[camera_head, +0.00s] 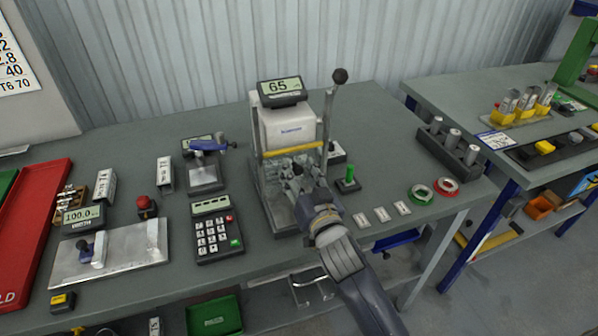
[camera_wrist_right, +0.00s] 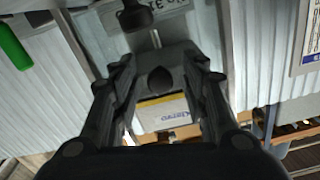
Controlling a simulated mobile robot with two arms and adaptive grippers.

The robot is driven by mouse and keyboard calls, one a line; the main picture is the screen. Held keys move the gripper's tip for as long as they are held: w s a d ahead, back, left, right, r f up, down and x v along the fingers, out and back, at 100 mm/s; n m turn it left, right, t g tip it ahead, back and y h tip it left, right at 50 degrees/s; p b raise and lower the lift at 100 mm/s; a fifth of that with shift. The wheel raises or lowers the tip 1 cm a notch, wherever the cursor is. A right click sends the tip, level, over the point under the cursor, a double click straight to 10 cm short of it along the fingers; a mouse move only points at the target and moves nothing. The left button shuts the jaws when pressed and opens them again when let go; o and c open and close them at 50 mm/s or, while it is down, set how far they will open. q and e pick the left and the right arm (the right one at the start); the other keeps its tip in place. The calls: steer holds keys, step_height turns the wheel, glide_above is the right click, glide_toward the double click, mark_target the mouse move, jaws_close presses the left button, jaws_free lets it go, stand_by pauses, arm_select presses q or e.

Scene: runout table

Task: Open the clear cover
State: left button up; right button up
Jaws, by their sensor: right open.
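The bench tester (camera_head: 287,128) stands on the grey table with a white head and a display reading 65. A yellow bar (camera_head: 291,151) crosses its front. A see-through panel, seemingly the clear cover (camera_head: 272,170), shows faintly below the bar, and I cannot make out its edges. My right gripper (camera_head: 298,172) is in front of the tester's lower part and hides some of it. In the right wrist view its two fingers (camera_wrist_right: 159,85) are apart with nothing held between them. The tester's white front and yellow band (camera_wrist_right: 160,101) show beyond them. My left gripper is not in view.
A lever with a black ball knob (camera_head: 339,76) rises at the tester's right. A green-topped part (camera_head: 349,174) stands close to my right gripper. A keypad (camera_head: 217,232) and a clamp device (camera_head: 204,170) sit to the left. Small labelled plates (camera_head: 381,214) lie at the front right.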

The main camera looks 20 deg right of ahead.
steer(key=shift+c, duration=0.2)
jaws_close()
arm_select(q)
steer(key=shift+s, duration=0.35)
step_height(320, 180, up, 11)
steer(key=p, duration=1.1)
arm_select(e)
step_height(320, 180, up, 13)
steer(key=shift+f, duration=0.1)
steer(key=shift+o, duration=0.2)
jaws_free()
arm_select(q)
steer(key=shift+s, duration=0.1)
arm_select(e)
steer(key=shift+s+f, duration=0.1)
